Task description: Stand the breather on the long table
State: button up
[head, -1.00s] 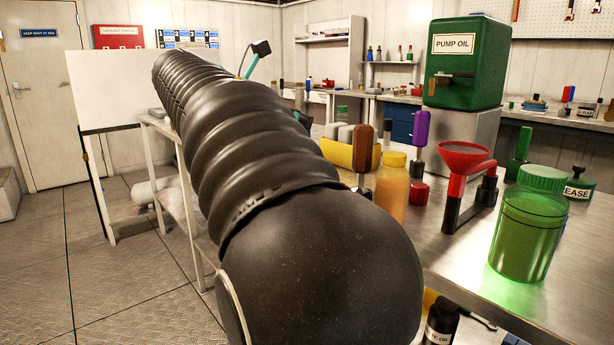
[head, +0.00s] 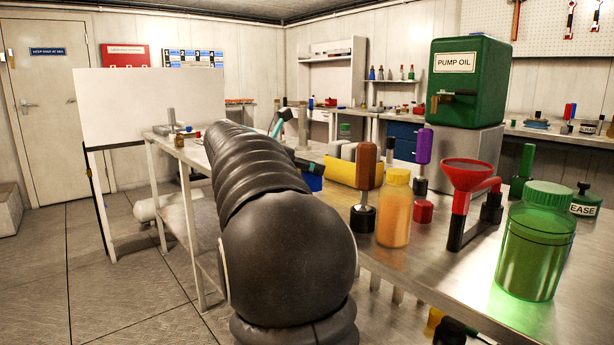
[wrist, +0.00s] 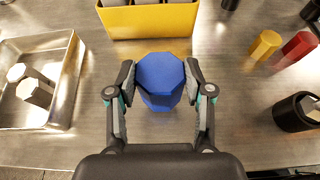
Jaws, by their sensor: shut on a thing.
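My gripper (wrist: 160,95) is shut on a blue eight-sided block, which I take to be the breather (wrist: 160,80). Its flat top faces the wrist camera, and a finger presses on each side. In the head view the blue breather (head: 313,183) shows just right of my arm, with the gripper (head: 306,166) mostly hidden behind it. The breather is over the long table (head: 440,262), a bare metal top that also fills the wrist view (wrist: 225,125). I cannot tell whether its base touches the metal.
A yellow bin (wrist: 118,25) with grey blocks stands just beyond the breather. A metal tray (wrist: 62,100) with hexagonal parts lies left. A black cup (wrist: 296,112), a red piece (wrist: 298,48) and a yellow piece (wrist: 264,44) stand right. Bare metal lies between.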

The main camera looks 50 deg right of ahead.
jog(key=shift+f, duration=0.95)
jog(key=shift+f, duration=0.15)
jog(key=o, duration=1.2)
jog(key=shift+a+r, duration=0.2)
jog(key=shift+r, duration=0.05)
jog(key=v, duration=1.1)
jog(key=shift+a+r+p, duration=0.15)
jog(key=shift+a+p, duration=0.1)
jog(key=shift+p, duration=0.05)
